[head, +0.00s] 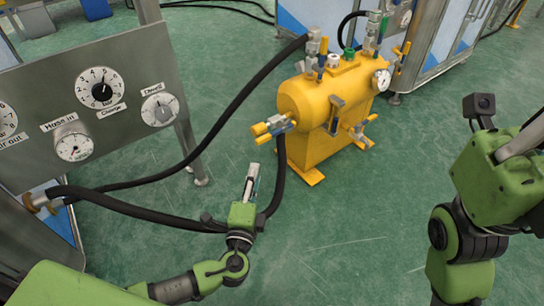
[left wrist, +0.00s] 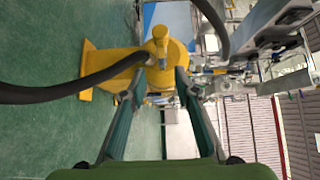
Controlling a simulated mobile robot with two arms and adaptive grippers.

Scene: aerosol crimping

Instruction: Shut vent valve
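The yellow tank (head: 330,105) stands on the floor and carries several valves; I cannot tell which is the vent valve. A yellow-handled valve (head: 272,126) sticks out of its left end. Another yellow-handled valve (head: 362,132) is low on its front right.
A grey gauge panel (head: 95,105) with dials stands at the left. Black hoses (head: 225,115) run from it to the tank, one passing behind my left gripper. A glazed cabinet (head: 420,45) stands behind the tank. Green floor (head: 340,230) in front is clear.

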